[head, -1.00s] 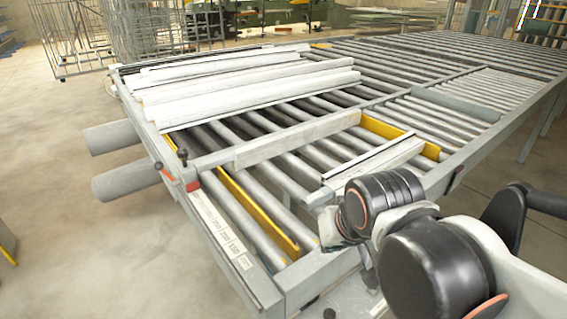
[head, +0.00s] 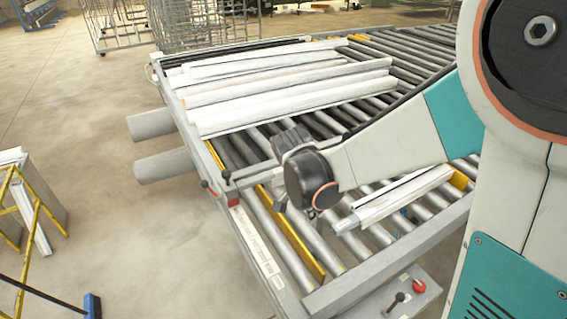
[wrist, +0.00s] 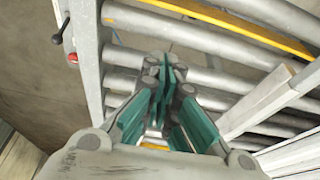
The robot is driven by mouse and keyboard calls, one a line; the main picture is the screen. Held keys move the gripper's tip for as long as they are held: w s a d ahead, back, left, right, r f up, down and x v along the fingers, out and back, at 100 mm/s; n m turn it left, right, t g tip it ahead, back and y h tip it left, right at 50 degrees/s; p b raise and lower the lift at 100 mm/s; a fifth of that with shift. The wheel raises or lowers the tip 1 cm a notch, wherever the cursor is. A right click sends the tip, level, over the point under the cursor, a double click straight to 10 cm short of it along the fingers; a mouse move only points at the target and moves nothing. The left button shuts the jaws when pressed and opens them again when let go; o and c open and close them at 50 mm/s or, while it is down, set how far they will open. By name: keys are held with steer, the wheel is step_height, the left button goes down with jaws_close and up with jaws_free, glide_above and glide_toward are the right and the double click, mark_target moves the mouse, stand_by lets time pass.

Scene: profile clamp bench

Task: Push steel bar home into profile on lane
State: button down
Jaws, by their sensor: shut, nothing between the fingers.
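A white profile (head: 405,194) lies slantwise across the rollers at the right of the lane in the head view. The grey end of the steel bar (head: 345,225) sticks out of the profile's near left end. How far the bar sits inside cannot be told. My gripper (wrist: 165,70) is shut and empty in the wrist view, with teal-padded fingers over the rollers. In the head view my arm's black joint hides most of the gripper. The gripper is to the left of the bar's exposed end, apart from it as far as can be seen.
Several white profiles (head: 290,85) lie on the rollers at the back. A yellow strip (head: 300,250) runs along the near left. A control box (head: 415,292) with a red button stands at the near frame edge. A pale beam (wrist: 258,104) is right of my fingers.

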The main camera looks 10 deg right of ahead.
steer(key=b+x, duration=0.6)
steer(key=x, duration=0.2)
steer(key=shift+w+f, duration=0.1)
steer(key=shift+f, duration=0.3)
steer(key=shift+d, duration=0.1)
stand_by(1.2)
steer(key=shift+w+d+b, duration=0.3)
steer(key=shift+w, duration=0.25)
steer(key=shift+b+x, duration=2.1)
steer(key=shift+x, duration=0.3)
